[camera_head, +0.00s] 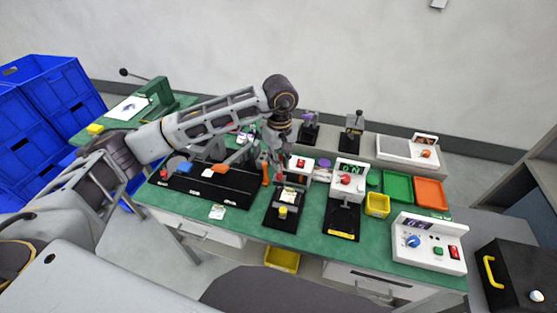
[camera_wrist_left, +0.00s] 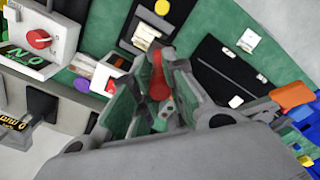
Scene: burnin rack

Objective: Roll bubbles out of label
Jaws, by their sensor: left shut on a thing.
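My left gripper (camera_head: 276,168) is over the middle of the bench and points down. In the left wrist view its fingers (camera_wrist_left: 152,98) are shut on a red-handled tool (camera_wrist_left: 158,76). The tool's far end is hard to make out. A small black fixture (camera_head: 272,222) with a yellow knob (camera_head: 283,212) stands in front of the gripper. On it is a pale piece (camera_head: 290,194), perhaps the labelled part, which also shows in the left wrist view (camera_wrist_left: 145,36). Bubbles are too small to see. My right gripper is not in view.
A long black tray (camera_head: 180,192) with small coloured parts lies left of the fixture. To the right are a tester with a red button (camera_head: 346,180), a yellow bin (camera_head: 377,205), and green (camera_head: 397,186) and orange (camera_head: 430,194) trays. Blue crates (camera_head: 45,115) stand far left.

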